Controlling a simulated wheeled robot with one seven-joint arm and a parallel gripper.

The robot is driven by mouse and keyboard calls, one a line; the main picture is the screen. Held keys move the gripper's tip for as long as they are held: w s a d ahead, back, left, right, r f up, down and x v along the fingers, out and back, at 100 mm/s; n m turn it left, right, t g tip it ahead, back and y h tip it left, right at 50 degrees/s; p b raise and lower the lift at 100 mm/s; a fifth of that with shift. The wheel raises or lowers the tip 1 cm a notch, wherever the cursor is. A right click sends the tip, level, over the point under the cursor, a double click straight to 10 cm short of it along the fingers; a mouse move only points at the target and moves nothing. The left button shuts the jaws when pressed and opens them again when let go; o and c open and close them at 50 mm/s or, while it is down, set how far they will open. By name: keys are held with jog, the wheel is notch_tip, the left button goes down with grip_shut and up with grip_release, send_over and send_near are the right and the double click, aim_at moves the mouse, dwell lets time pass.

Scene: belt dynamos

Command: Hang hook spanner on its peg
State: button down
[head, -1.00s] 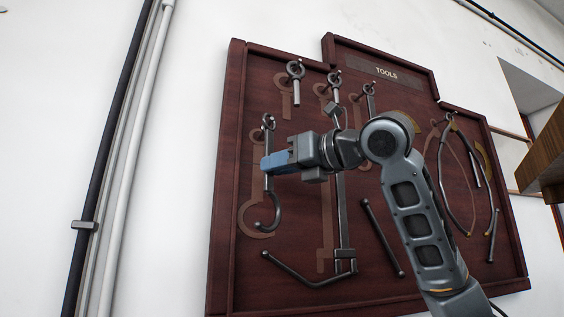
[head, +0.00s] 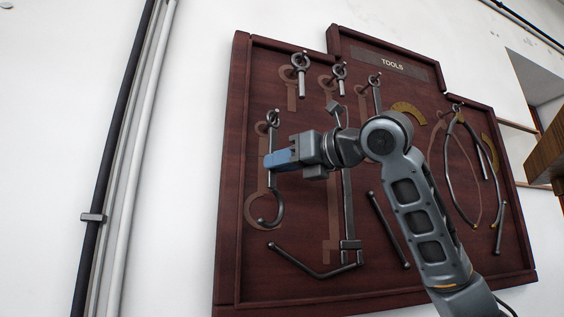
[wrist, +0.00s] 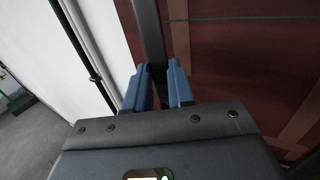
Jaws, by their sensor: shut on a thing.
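The hook spanner (head: 277,207) hangs upright at the left of the tool board, its curved hook at the bottom and its ring end (head: 272,118) at the top, by a peg. I cannot tell whether the ring is around the peg or only in front of it. The hook lies close to its painted outline (head: 250,205), a little to the right of it. My gripper (head: 270,162) is shut on the spanner's shank. The wrist view shows the dark shank (wrist: 152,50) between the blue fingers, which hide part of it.
The dark red board (head: 300,225) has a raised frame (head: 232,150). Other tools hang to the right, including a ring-ended tool (head: 301,70) above. A bent bar (head: 312,270) is below. Pipes (head: 125,150) run up the white wall at left.

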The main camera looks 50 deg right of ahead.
jog(key=shift+d, duration=0.1)
jog(key=c, duration=0.9)
grip_release()
jog(key=s, duration=0.7)
jog(key=shift+s+a+f+b, duration=0.1)
jog(key=shift+s+a+b, duration=0.25)
jog(key=shift+b, duration=0.05)
